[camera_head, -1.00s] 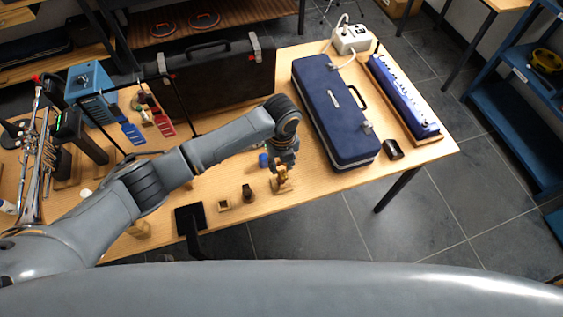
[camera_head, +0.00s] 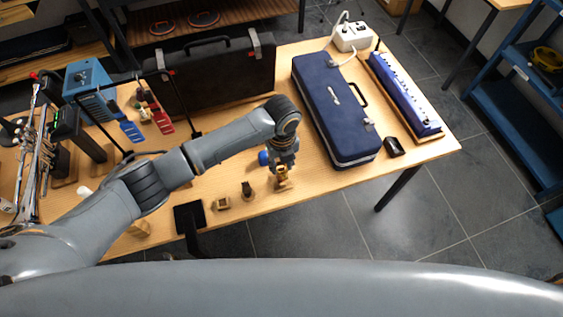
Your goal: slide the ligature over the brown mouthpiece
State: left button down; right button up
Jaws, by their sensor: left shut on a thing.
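My left gripper (camera_head: 282,180) is at the front of the wooden table, pointing down. It is shut on the ligature, a small brass-coloured piece, which shows only in part and is hard to tell from the fingers. The brown mouthpiece (camera_head: 247,188) is small and dark and stands upright on the table just left of the gripper, apart from it. My right gripper is not in view.
A small wooden block (camera_head: 222,203) and a black flat stand (camera_head: 189,216) are left of the mouthpiece. A blue case (camera_head: 330,105) lies to the right, with a black case (camera_head: 220,75) behind. A blue cylinder (camera_head: 263,158) stands close behind the gripper.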

pick_arm(q)
jog(key=shift+f+b, duration=1.4)
jog(key=shift+f, duration=0.8)
dwell(0.5)
dwell(0.4)
jog(key=c, duration=0.9)
grip_release()
jog(key=shift+c, duration=0.3)
jog(key=shift+r+p, duration=2.85)
jog(key=shift+r, duration=0.25)
jog(key=shift+f, duration=0.1)
